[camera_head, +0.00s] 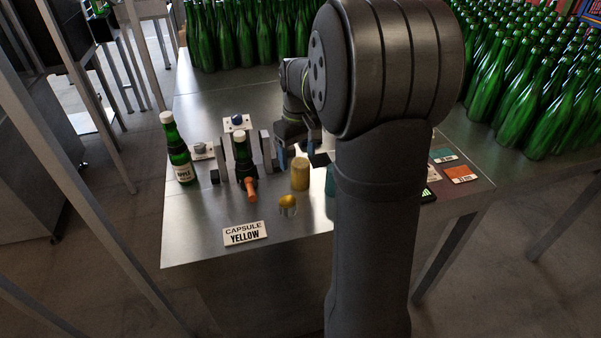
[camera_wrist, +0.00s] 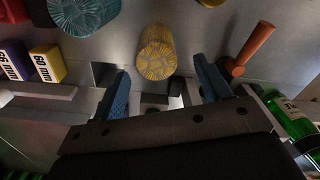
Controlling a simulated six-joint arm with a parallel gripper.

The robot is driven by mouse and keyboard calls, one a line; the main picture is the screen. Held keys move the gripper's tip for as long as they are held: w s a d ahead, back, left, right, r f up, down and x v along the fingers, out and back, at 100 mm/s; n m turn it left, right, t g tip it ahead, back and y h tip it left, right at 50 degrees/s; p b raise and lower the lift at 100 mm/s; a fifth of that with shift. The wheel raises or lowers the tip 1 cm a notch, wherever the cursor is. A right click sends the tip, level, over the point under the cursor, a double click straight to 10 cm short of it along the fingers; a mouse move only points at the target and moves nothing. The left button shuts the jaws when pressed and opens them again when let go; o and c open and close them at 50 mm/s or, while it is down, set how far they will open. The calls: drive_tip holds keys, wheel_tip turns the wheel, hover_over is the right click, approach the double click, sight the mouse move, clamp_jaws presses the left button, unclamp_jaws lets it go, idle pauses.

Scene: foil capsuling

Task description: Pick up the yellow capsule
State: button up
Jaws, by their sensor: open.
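The yellow capsule (camera_head: 300,174) is a yellow cylinder standing on the metal table, left of my arm. It also shows in the wrist view (camera_wrist: 157,52), with a ribbed, star-patterned end. My gripper (camera_head: 297,157) is open, with blue fingers. In the wrist view the gripper (camera_wrist: 163,88) has its fingers apart, and the capsule appears just beyond the gap between them, not gripped. A small gold-and-silver round piece (camera_head: 287,204) sits in front of the capsule. The sign reading "CAPSULE YELLOW" (camera_head: 244,233) stands near the table's front edge.
A teal cylinder (camera_wrist: 84,14) stands beside the yellow one. A clamp fixture with an orange handle (camera_head: 251,189) holds a green bottle (camera_head: 243,150). Another bottle (camera_head: 178,152) stands left. Many green bottles (camera_head: 545,95) fill the back. Small blue and yellow boxes (camera_wrist: 47,64) lie nearby.

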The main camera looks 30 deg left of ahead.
sight(299, 173)
drive_tip(key=shift+w+d+f, duration=0.1)
drive_tip(key=shift+f, duration=1.6)
drive_tip(key=shift+d+f, duration=0.1)
drive_tip(key=shift+f, duration=1.6)
drive_tip(key=c, duration=1.1)
